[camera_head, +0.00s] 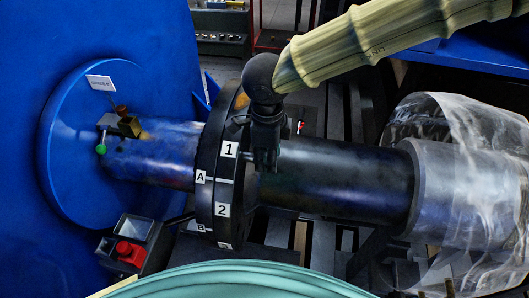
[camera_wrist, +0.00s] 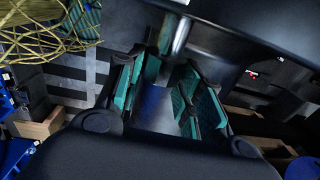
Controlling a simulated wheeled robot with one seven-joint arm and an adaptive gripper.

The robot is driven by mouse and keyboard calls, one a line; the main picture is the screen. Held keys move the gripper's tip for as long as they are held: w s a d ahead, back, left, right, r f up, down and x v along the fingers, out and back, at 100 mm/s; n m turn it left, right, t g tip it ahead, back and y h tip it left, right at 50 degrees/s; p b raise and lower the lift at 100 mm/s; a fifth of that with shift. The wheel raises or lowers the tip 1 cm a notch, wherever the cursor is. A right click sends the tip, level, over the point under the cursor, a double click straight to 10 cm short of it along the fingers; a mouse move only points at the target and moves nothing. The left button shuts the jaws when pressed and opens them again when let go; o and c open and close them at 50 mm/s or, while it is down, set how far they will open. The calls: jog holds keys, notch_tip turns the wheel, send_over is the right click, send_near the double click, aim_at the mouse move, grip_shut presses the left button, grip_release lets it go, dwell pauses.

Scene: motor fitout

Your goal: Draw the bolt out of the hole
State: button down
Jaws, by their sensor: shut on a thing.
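My gripper (camera_head: 266,150) is at the right face of the dark flange (camera_head: 205,180), close to the label 1. In the wrist view my gripper (camera_wrist: 165,75) has its teal-padded fingers closed in around a grey metal rod, which looks like the bolt (camera_wrist: 181,36). The rod runs up from the fingers toward the dark rounded metal above. The fingers hide the bolt's grasped part. I cannot tell how deep the bolt sits in its hole. In the head view my gripper hides most of the bolt.
A dark shaft (camera_head: 335,180) runs right from the flange into a grey collar (camera_head: 430,195) under clear plastic wrap (camera_head: 495,160). A blue housing (camera_head: 75,160) stands left. A box with a red button (camera_head: 130,252) is below left. A teal rounded surface (camera_head: 235,280) fills the front edge.

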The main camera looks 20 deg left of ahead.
jog(key=shift+w+d+r, duration=0.1)
jog(key=shift+w+d, duration=0.05)
jog(key=shift+d, duration=0.4)
jog(key=shift+w+d+p, duration=0.1)
jog(key=shift+d+p, duration=0.25)
jog(key=shift+w+d+p, duration=0.2)
jog(key=shift+d+p, duration=0.2)
jog(key=shift+d, duration=0.45)
jog(key=shift+w+d+p, duration=0.2)
jog(key=shift+d+p, duration=0.2)
jog(key=shift+d, duration=0.4)
jog(key=shift+w+d, duration=0.1)
jog(key=shift+d, duration=0.2)
jog(key=shift+w+d+p, duration=0.1)
jog(key=shift+d+p, duration=0.2)
jog(key=shift+d, duration=0.05)
jog(key=shift+w+d, duration=0.1)
jog(key=shift+d, duration=0.2)
jog(key=shift+w+d+p, duration=0.15)
jog(key=shift+d+p, duration=0.35)
jog(key=shift+d, duration=0.15)
jog(key=shift+w+d+p, duration=0.2)
jog(key=shift+d+p, duration=0.1)
jog(key=shift+d, duration=0.4)
